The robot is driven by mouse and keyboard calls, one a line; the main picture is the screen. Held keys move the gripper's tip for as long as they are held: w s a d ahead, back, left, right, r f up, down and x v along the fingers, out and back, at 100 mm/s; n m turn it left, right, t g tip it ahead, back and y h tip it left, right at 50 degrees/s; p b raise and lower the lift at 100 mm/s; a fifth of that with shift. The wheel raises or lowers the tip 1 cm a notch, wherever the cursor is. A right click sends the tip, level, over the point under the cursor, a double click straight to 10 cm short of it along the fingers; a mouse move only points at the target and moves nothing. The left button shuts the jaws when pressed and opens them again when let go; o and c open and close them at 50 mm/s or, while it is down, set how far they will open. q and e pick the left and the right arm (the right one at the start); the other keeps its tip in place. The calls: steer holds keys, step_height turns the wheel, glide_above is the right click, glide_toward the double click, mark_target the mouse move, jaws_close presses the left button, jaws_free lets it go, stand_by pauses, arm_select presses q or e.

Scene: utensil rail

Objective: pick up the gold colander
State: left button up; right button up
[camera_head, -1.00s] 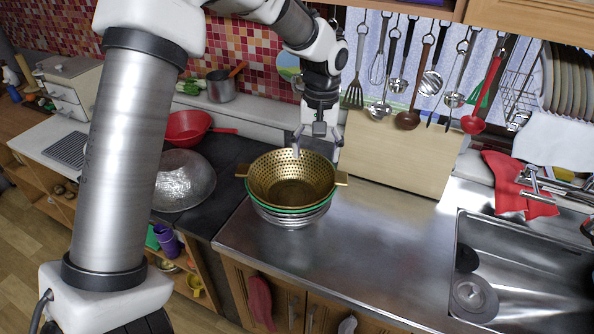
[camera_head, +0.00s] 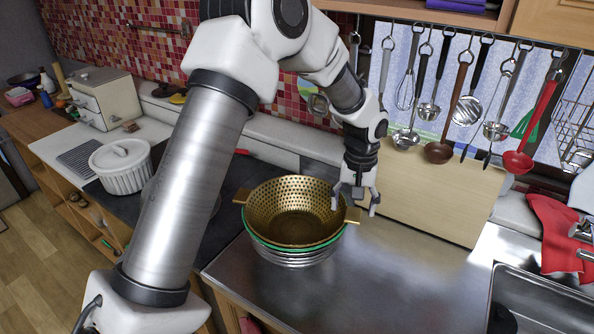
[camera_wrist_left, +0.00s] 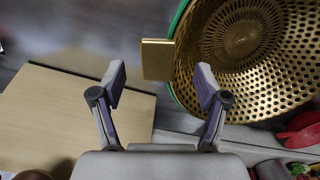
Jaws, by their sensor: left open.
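The gold colander (camera_head: 290,205) is perforated, with two flat side handles. It sits on top of a green-rimmed bowl (camera_head: 268,246) and silvery bowls (camera_head: 295,259), stacked on the steel counter. My left gripper (camera_head: 355,207) is open and points down at the colander's right handle (camera_head: 353,216). In the left wrist view, the flat gold handle (camera_wrist_left: 157,58) lies in line with the gap between the open fingers (camera_wrist_left: 160,78), just ahead of the tips. The colander (camera_wrist_left: 250,55) fills the right of that view. My right gripper is not in view.
A wooden board (camera_head: 440,190) leans behind the counter, under a rail of hanging utensils (camera_head: 470,90). A white lidded pot (camera_head: 122,166) stands at the left. The sink (camera_head: 540,300) is at the lower right. The steel counter (camera_head: 400,275) right of the stack is clear.

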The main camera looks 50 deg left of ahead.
arm_select(q)
steer(key=shift+s+f, duration=0.15)
steer(key=shift+f, duration=0.5)
steer(key=c, duration=0.7)
jaws_close()
steer(key=shift+d, duration=0.1)
steer(key=shift+r, duration=0.1)
